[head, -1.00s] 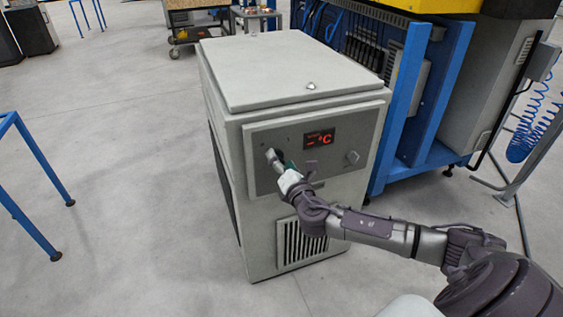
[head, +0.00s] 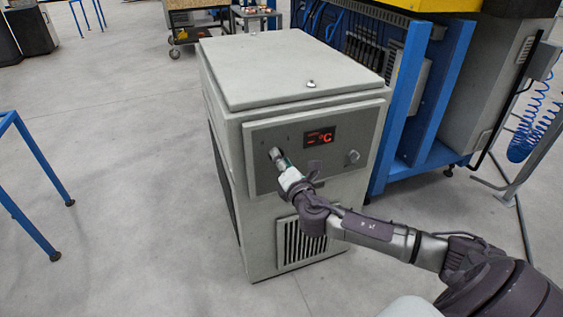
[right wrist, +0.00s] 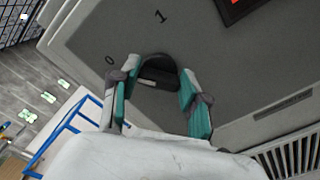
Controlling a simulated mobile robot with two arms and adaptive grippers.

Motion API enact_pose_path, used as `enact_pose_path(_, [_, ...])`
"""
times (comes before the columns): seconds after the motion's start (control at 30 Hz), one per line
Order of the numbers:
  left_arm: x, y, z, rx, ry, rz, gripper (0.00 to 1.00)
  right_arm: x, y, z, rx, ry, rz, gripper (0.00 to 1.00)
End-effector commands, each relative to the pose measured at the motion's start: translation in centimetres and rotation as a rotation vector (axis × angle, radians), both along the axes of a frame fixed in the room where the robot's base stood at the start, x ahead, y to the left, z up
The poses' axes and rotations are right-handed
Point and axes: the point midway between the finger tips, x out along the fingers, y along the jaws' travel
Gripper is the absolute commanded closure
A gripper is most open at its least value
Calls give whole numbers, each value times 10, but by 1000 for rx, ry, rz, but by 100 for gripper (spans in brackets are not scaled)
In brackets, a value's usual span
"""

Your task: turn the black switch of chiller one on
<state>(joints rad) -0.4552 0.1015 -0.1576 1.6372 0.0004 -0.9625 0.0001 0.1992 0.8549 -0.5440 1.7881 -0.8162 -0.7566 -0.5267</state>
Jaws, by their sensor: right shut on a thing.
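Chiller one appears to be the grey box-shaped chiller (head: 300,195) in the middle of the head view. On its dark front panel (head: 330,140), the black switch (right wrist: 157,70) shows in the right wrist view, with a "0" mark to its left and a "1" mark above it. My right gripper (head: 276,156) is at the left part of the panel and hides most of the switch in the head view. In the right wrist view, its teal and grey fingers (right wrist: 160,80) are on both sides of the switch, shut on it. My left gripper is not in view.
A blue-framed machine (head: 420,100) stands close behind and right. A blue stand (head: 35,155) is at left. The floor between is clear.

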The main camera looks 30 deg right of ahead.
Motion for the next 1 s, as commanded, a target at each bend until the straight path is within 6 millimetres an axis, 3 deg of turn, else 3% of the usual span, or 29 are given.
enact_pose_path(0.6, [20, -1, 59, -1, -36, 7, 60, -1, -2, -5, 560, -133, -5, 89])
enact_pose_path(1.0, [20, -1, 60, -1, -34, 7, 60, -1, -1, -6, 930, -222, -5, 89])
